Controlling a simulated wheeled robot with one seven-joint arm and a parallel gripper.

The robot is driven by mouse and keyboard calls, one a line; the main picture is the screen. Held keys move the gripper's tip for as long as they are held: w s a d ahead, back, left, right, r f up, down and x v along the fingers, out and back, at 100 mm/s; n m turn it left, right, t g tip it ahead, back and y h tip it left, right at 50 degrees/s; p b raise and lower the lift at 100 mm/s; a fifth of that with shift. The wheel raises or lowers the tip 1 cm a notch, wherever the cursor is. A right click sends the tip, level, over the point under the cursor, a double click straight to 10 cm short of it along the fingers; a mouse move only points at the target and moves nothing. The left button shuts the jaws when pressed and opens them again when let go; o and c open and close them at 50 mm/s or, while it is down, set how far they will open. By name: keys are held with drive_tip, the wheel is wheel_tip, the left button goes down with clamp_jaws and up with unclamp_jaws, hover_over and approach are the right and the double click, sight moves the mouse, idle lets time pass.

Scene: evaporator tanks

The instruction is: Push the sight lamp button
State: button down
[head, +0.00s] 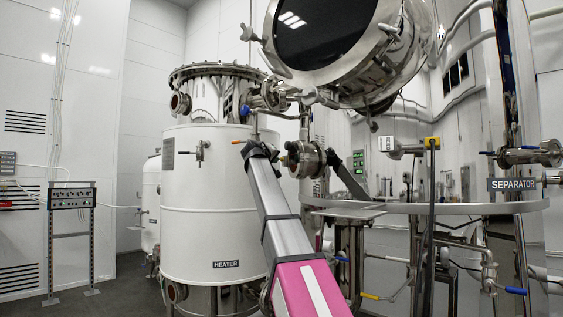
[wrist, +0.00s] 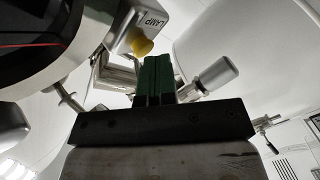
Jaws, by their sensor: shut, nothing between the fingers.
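In the wrist view, a small metal box marked LAMP (wrist: 138,24) shows at the top, tilted in the picture. A yellow rounded button (wrist: 142,45) sticks out from its lower end. My gripper (wrist: 156,60) has its dark green fingers together and empty. The fingertips appear just below and slightly right of the button. I cannot tell whether they touch it or how far apart they are in depth. In the head view I cannot make out the fingertips or the lamp button clearly.
In the wrist view, a large round dark glass (wrist: 32,40) with a metal rim lies left, and a metal cylinder (wrist: 212,75) stands close right of the fingers. The head view shows the white heater tank (head: 200,220) and the large tilted metal vessel (head: 395,55).

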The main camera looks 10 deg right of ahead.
drive_tip(key=a, duration=0.6)
drive_tip(key=shift+s, duration=0.35)
drive_tip(key=shift+f, duration=0.1)
